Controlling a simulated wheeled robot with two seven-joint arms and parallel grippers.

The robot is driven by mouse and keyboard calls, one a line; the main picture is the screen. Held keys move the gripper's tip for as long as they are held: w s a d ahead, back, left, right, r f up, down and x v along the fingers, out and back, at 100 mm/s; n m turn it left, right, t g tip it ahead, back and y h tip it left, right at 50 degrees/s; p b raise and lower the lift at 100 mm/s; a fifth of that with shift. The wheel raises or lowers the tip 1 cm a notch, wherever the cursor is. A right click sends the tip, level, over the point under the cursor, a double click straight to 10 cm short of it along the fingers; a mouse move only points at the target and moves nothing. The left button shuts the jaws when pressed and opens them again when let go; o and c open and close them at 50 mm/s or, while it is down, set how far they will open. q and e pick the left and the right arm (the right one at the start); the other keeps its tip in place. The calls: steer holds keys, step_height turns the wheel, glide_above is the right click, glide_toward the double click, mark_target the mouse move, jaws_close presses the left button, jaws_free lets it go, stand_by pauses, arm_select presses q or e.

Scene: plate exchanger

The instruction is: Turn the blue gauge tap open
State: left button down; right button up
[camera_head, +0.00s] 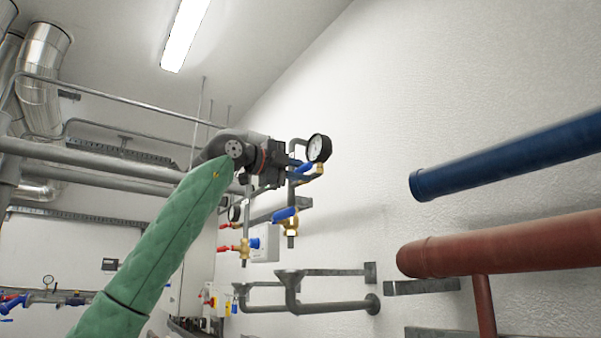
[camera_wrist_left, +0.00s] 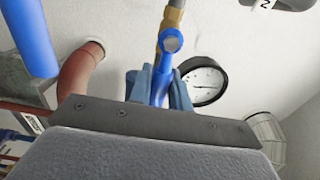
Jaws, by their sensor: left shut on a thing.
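The blue gauge tap shows in the left wrist view as a blue handle (camera_wrist_left: 162,80) with a round grey pivot, on a brass fitting (camera_wrist_left: 171,20). My left gripper (camera_wrist_left: 160,88) is shut on this handle, one finger on each side of it. In the head view my left gripper (camera_head: 290,163) is at the brass fitting (camera_head: 318,171) just below the round white gauge (camera_head: 318,148); the arm's wrist partly hides the tap. The gauge also shows right beside the fingers in the left wrist view (camera_wrist_left: 205,82). My right gripper is not in view.
Below the gripper is another blue-handled brass valve (camera_head: 289,222), with red-handled valves to its left. Grey drain pipes (camera_head: 330,306) run along the wall underneath. A large blue pipe (camera_head: 500,160) and a red pipe (camera_head: 500,248) stick out at the right. The wall between is clear.

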arm_select(q)
steer(key=c, duration=1.3)
jaws_free()
steer(key=shift+w+a, duration=0.1)
steer(key=shift+a, duration=0.05)
arm_select(e)
steer(key=shift+w, duration=0.1)
arm_select(q)
steer(key=b+v, duration=0.2)
steer(key=v, duration=0.5)
steer(key=shift+s+a, duration=0.25)
steer(key=shift+a, duration=0.05)
arm_select(e)
steer(key=shift+t+y, duration=0.5)
steer(key=a+f, duration=0.1)
steer(key=w+a+f, duration=0.1)
steer(key=a+f, duration=0.1)
steer(key=shift+a+f, duration=0.25)
steer(key=shift+f, duration=0.05)
steer(key=shift+w, duration=0.1)
